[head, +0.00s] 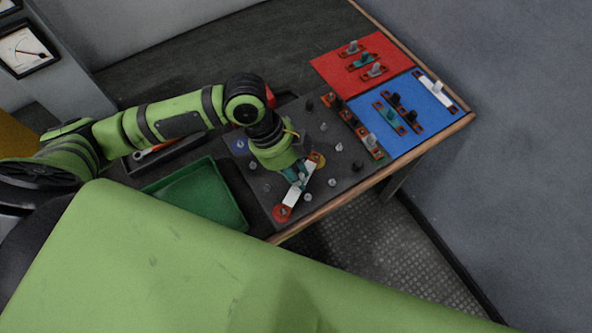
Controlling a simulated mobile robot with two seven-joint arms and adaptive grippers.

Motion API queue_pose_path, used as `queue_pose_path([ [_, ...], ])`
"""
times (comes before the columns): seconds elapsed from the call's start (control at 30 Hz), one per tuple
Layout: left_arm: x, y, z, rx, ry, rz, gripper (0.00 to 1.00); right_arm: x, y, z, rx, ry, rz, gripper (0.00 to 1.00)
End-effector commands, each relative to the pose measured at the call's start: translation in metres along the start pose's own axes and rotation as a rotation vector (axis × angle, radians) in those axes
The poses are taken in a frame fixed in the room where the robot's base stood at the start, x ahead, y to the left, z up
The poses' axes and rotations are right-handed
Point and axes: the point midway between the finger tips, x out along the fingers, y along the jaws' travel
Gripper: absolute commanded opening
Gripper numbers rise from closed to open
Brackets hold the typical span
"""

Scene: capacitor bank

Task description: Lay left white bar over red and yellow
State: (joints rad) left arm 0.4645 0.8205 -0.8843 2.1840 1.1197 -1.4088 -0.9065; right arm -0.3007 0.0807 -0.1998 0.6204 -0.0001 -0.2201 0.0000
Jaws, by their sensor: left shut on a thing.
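A white bar (291,198) is in my left gripper (296,181), which is shut on it above the dark board (262,203). The bar slants from the red disc (282,213) at its lower end up towards the yellow disc (319,159). Its lower end overlaps the red disc in the picture. The gripper hides part of the bar, and I cannot tell whether it touches the board. My right gripper is not in view.
Several metal posts stand on the board. A green tray (203,198) lies left of it. A red mat (335,67) and a blue mat (408,143) hold small parts, including another white bar (436,92). The wooden table edge (340,192) runs along the right.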

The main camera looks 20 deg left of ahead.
Motion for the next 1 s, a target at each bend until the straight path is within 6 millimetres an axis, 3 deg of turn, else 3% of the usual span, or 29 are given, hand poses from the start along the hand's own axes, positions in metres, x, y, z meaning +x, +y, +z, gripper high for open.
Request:
queue_pose_path([
  [0.83, 0.015, 0.006, 0.008, -0.007, -0.008, 0.016, 0.0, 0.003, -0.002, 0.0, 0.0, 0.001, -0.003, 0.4],
  [0.87, 0.015, 0.006, 0.008, -0.006, -0.009, 0.016, 0.36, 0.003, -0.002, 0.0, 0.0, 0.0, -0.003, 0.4],
  [0.9, 0.015, 0.006, 0.008, -0.006, -0.008, 0.016, 0.51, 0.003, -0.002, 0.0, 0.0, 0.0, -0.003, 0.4],
  [1.0, 0.014, 0.005, 0.007, -0.005, -0.006, 0.012, 0.51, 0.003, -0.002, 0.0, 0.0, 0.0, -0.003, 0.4],
])
